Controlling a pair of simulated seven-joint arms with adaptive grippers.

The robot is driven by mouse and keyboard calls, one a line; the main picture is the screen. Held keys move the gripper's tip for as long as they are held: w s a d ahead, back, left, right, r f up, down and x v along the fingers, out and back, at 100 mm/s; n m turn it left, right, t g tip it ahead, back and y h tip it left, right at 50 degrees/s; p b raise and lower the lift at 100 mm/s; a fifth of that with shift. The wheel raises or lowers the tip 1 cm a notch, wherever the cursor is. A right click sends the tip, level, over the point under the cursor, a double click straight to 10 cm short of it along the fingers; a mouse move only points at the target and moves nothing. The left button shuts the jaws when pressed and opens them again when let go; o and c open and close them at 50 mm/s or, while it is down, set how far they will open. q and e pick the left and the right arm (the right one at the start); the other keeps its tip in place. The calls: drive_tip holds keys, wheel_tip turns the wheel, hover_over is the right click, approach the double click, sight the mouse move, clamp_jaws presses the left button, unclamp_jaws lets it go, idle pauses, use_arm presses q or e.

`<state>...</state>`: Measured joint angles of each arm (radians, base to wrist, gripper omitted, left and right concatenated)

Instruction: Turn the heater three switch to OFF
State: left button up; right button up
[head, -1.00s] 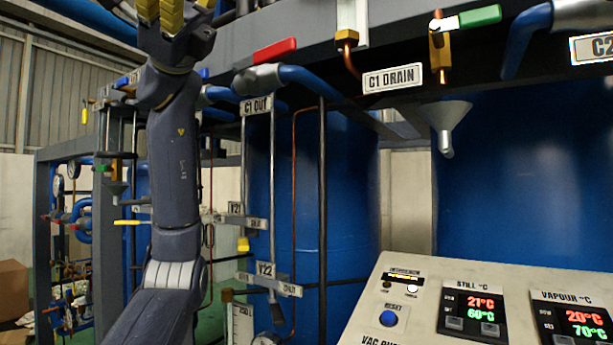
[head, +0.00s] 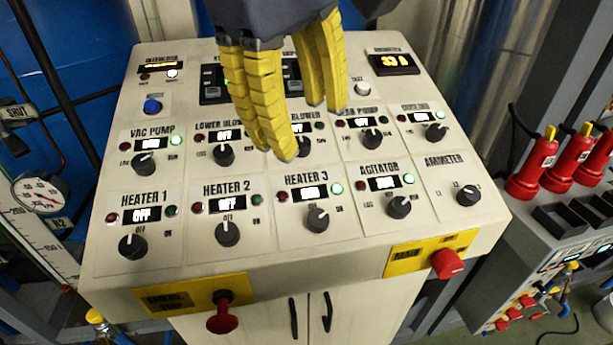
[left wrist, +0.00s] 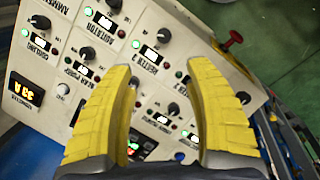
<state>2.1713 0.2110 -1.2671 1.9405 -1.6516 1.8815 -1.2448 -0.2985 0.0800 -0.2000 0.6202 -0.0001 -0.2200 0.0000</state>
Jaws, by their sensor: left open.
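The heater 3 switch (head: 317,219) is a black knob in the front row of the control panel (head: 285,262). Its green lamp is lit and its small display glows; the text is too blurred to read. My left gripper (head: 312,130) hangs over the panel, behind the heater 3 switch in the head view. Its yellow fingers are spread with nothing between them. In the left wrist view the heater 3 switch (left wrist: 163,36) shows just beyond the gap between the fingertips (left wrist: 162,68). My right gripper is not in view.
The heater 2 knob (head: 227,233) and agitator knob (head: 399,207) flank the switch. A red emergency stop (head: 221,318) and a red main knob (head: 447,264) stick out from the front edge. The fingers partly hide the back-row knobs.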

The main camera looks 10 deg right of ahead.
sight(317, 216)
use_arm(q)
drive_tip(key=x, duration=1.2)
drive_tip(key=a+x, duration=0.1)
drive_tip(key=x, duration=0.5)
drive_tip(key=shift+s+f, duration=0.15)
drive_tip(key=shift+f, duration=0.15)
